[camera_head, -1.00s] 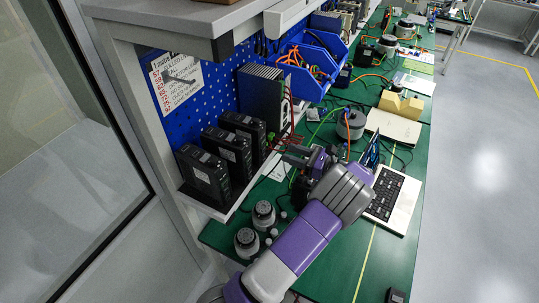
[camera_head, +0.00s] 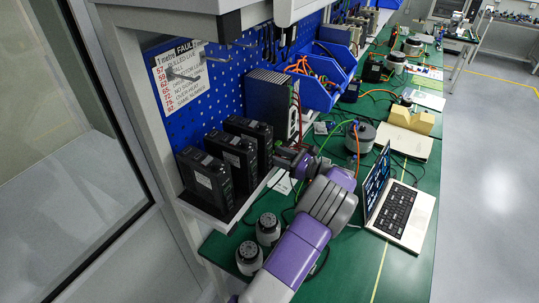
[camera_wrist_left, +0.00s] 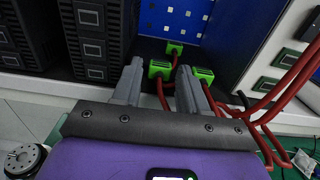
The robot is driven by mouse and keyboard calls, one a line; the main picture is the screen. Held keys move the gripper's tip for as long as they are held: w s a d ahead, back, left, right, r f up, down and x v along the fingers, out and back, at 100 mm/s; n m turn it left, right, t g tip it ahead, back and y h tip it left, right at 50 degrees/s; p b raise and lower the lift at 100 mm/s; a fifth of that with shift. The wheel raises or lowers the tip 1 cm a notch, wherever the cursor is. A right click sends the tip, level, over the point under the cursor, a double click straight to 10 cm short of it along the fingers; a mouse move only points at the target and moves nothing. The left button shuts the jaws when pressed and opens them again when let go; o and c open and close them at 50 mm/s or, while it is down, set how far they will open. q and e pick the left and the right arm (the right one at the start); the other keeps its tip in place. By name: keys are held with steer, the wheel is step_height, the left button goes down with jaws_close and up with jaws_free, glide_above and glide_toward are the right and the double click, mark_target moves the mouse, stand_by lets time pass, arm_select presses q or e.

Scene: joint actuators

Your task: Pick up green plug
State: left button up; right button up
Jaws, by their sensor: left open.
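In the left wrist view, several green plugs with red wires sit at the foot of the blue perforated panel. One green plug (camera_wrist_left: 159,69) shows between my left gripper's fingers. A second green plug (camera_wrist_left: 203,74) is by the right finger, and a smaller green plug (camera_wrist_left: 174,48) is farther back. My left gripper (camera_wrist_left: 160,67) is open, its fingers pointing at the plugs; contact cannot be told. In the head view my left gripper (camera_head: 285,158) is at the shelf edge, and the plugs cannot be made out there. My right gripper is not in view.
A laptop (camera_head: 398,210) and round motors (camera_head: 267,229) are on the green bench.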

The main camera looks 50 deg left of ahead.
arm_select(q)
steer(key=shift+s+a, duration=0.1)
steer(key=shift+a, duration=0.2)
steer(key=shift+d, duration=0.1)
jaws_close()
steer(key=shift+r, duration=0.1)
step_height(320, 180, up, 18)
steer(key=p, duration=0.3)
